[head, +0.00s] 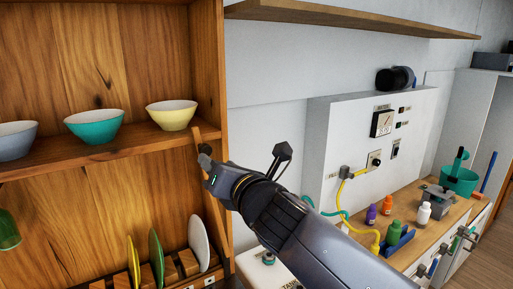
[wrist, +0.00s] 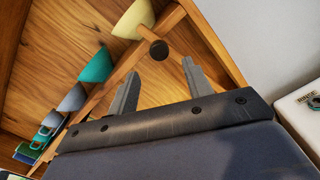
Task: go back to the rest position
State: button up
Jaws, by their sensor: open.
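My gripper (head: 207,163) is raised in front of the right upright of the wooden shelf unit (head: 213,60). In the wrist view its two grey fingers (wrist: 160,70) stand apart with nothing between them. A dark round knob (wrist: 159,50) shows just beyond the fingertips, near a wooden shelf edge. A dark knob also shows at the gripper's end in the head view (head: 204,149); whether my gripper touches it I cannot tell. My arm reaches in from the lower right and hides part of the counter.
Yellow (head: 172,115), teal (head: 93,126) and grey-blue (head: 17,140) bowls stand on the shelf left of my gripper. Plates (head: 199,243) stand in a rack below. At right, the counter holds small bottles (head: 388,203), a yellow cable (head: 357,222) and a green pot (head: 460,180).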

aim_at(206, 152)
jog(key=x, duration=0.8)
jog(key=shift+w+a, duration=0.15)
